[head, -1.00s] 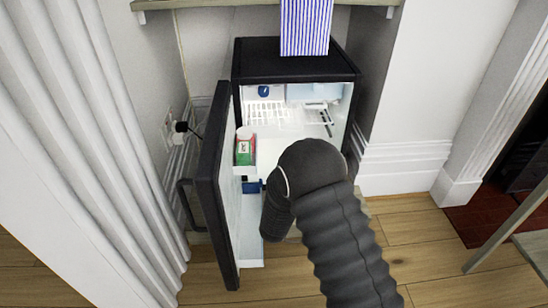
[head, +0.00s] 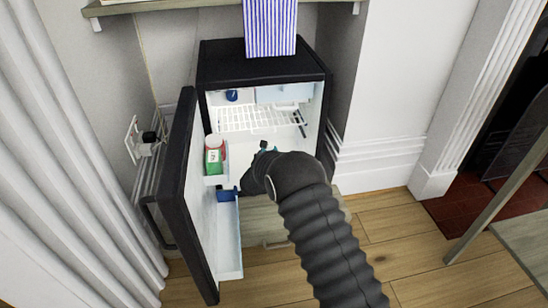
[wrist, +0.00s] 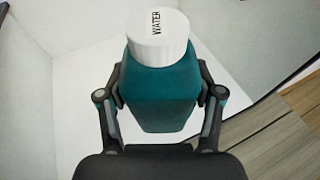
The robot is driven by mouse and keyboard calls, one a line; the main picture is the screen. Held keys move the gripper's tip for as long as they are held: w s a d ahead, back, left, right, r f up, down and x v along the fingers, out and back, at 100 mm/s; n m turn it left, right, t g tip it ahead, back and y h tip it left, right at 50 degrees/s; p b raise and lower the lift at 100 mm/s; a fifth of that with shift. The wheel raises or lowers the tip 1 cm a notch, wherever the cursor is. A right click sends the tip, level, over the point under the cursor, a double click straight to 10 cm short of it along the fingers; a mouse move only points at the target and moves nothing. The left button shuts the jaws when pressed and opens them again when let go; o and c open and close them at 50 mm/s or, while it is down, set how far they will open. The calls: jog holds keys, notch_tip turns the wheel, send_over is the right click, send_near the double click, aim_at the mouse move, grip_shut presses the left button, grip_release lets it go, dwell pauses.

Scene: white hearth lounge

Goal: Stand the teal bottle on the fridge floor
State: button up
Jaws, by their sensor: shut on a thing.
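The teal bottle (wrist: 160,95) has a white cap marked WATER and stands out in the wrist view, cap toward the top of the picture. My gripper (wrist: 162,108) is shut on it, one finger on each side. In the head view my gripper (head: 260,168) is at the fridge opening, and my arm hides nearly all of the bottle. The black fridge (head: 262,70) is open, its door (head: 180,190) swung out to the left. Its white floor is largely hidden by my arm in the head view. I cannot tell whether the bottle's base touches anything.
A wire shelf (head: 255,119) crosses the upper fridge interior, with a blue item (head: 232,95) on it. Door bins hold a green-and-white container (head: 214,157) and a blue item (head: 226,195), close left of my gripper. A striped cloth (head: 270,28) hangs above. Wooden floor lies in front.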

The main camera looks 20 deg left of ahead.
jog(key=shift+w+a+f+b, duration=0.1)
jog(key=shift+w+f, duration=0.45)
jog(key=shift+w, duration=0.25)
jog(key=shift+w+a+f+b, duration=0.15)
jog(key=shift+w+f, duration=0.35)
jog(key=shift+w, duration=0.35)
jog(key=shift+w+f+b, duration=0.1)
jog(key=shift+w+f, duration=0.45)
jog(key=shift+w, duration=0.25)
jog(key=shift+f, duration=0.3)
jog(key=o, duration=1.5)
